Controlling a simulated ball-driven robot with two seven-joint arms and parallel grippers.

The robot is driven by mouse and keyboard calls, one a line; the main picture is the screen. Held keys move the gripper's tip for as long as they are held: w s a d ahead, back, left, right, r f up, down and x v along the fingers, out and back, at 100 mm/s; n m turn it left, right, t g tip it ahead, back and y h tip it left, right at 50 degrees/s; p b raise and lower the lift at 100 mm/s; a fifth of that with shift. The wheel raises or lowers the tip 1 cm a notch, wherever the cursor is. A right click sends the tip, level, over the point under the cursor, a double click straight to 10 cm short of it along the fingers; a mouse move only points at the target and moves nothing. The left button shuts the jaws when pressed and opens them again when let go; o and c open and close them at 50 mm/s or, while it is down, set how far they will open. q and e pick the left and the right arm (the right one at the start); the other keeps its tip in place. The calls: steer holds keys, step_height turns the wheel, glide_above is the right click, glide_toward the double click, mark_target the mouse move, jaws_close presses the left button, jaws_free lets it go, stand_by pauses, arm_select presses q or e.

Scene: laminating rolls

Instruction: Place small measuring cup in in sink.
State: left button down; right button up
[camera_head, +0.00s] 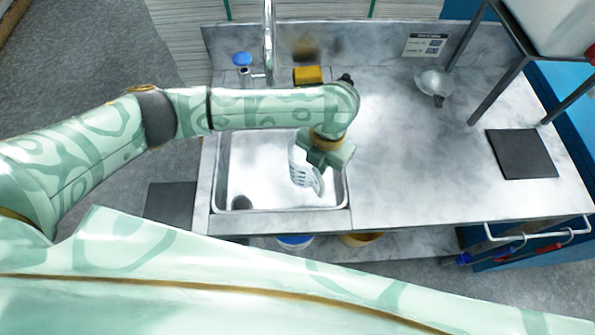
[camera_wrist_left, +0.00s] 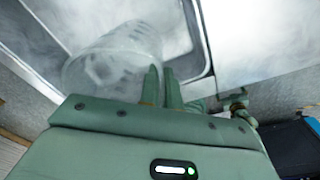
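The small measuring cup (camera_head: 304,172) is pale and translucent with dark markings. It hangs tilted at my left gripper (camera_head: 318,160), over the right part of the metal sink (camera_head: 250,170). In the left wrist view the cup (camera_wrist_left: 112,55) is beside and partly behind the fingers of my left gripper (camera_wrist_left: 162,86), which are close together at its wall. The grip looks shut on the cup's wall, though the contact is partly hidden. The sink also shows behind the cup in the wrist view (camera_wrist_left: 178,38). My right gripper is in neither view.
A faucet (camera_head: 269,40), a blue-topped knob (camera_head: 242,59) and a yellow sponge (camera_head: 308,75) are behind the sink. A whitish scoop-like vessel (camera_head: 433,82) and a dark square plate (camera_head: 521,154) are on the right counter. The counter between sink and plate is clear.

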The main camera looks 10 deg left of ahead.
arm_select(q)
steer(key=a+f, duration=0.1)
steer(key=f, duration=0.1)
steer(key=w+a+f+b, duration=0.1)
steer(key=a+f, duration=0.1)
steer(key=shift+a+f, duration=0.3)
steer(key=f, duration=0.1)
steer(key=a+f+b, duration=0.1)
steer(key=f+b, duration=0.1)
steer(key=f, duration=0.1)
steer(key=shift+w+a, duration=0.2)
steer(key=shift+a, duration=0.1)
steer(key=shift+f, duration=0.35)
steer(key=c, duration=1.6)
jaws_free()
step_height(320, 180, up, 12)
steer(key=p, duration=0.4)
steer(key=shift+w+d, duration=0.3)
